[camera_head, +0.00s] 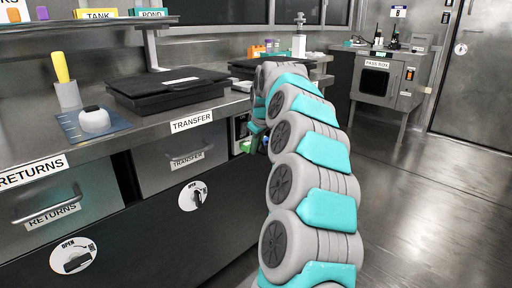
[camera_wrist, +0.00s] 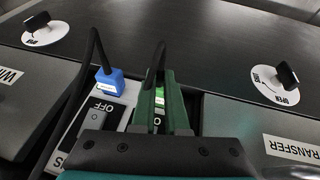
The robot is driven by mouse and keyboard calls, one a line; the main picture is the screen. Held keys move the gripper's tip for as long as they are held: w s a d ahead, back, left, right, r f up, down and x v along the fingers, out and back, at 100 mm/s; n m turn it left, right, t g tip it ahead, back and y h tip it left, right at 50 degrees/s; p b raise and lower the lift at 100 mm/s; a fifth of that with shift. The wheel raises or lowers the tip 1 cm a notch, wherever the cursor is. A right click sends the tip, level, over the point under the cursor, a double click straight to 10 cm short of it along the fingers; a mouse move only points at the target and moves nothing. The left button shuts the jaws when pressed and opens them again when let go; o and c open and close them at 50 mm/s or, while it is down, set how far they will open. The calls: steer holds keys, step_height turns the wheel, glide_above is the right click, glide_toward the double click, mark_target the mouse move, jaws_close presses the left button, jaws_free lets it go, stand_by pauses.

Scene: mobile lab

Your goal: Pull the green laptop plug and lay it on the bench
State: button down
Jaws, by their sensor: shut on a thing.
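The green laptop plug (camera_wrist: 159,98) is between the two dark green fingers of my gripper (camera_wrist: 161,86) in the wrist view, and the gripper is shut on it. A black cable rises from the plug between the fingertips. The plug is at the socket strip (camera_wrist: 125,116); the fingers hide its lower part, so I cannot tell whether it is seated or free. In the head view my arm hides most of the gripper and the strip.
A blue plug (camera_wrist: 110,82) with a black cable stands in the strip just left of my gripper, near an OFF switch (camera_wrist: 96,118). The bench (camera_head: 150,128) holds a black case (camera_head: 168,88), a blue mat (camera_head: 72,126) and a yellow-handled item (camera_head: 62,68). Drawer handles stick out below.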

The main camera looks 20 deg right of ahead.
steer(key=shift+s+d, duration=0.2)
steer(key=shift+s, duration=0.2)
steer(key=shift+s+d+b, duration=0.25)
steer(key=shift+s+b, duration=0.05)
steer(key=shift+s, duration=0.45)
steer(key=shift+s+d+b, duration=0.25)
steer(key=shift+s+b, duration=0.05)
steer(key=shift+s, duration=0.45)
